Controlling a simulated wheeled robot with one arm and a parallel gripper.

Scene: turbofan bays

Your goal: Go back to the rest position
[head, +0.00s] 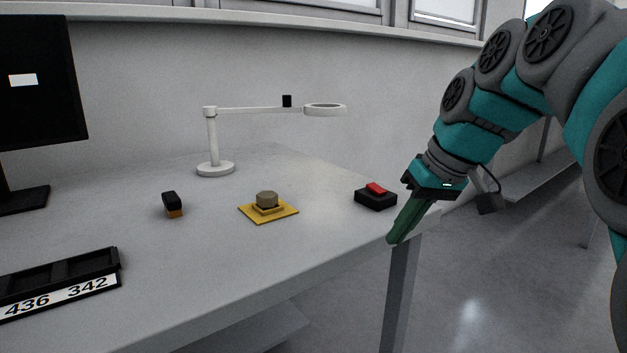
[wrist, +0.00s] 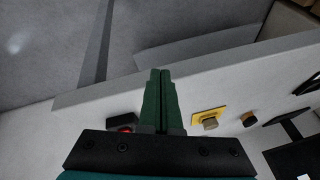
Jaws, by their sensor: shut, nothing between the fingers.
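My gripper (head: 393,238) has green fingers and hangs at the right front corner of the grey table (head: 200,270), pointing down and left. In the wrist view its fingers (wrist: 160,75) lie together with nothing between them. Just left of it in the head view is a black box with a red rocker switch (head: 376,198). The switch is partly hidden behind my gripper in the wrist view (wrist: 124,122). No rest position is marked in view.
A yellow plate with a hexagonal piece (head: 267,202), a small black and orange block (head: 172,204), a ring-headed lamp (head: 214,150), a monitor (head: 40,90) and a black tray labelled 436 and 342 (head: 60,280) stand on the table. The floor (head: 480,290) at right is clear.

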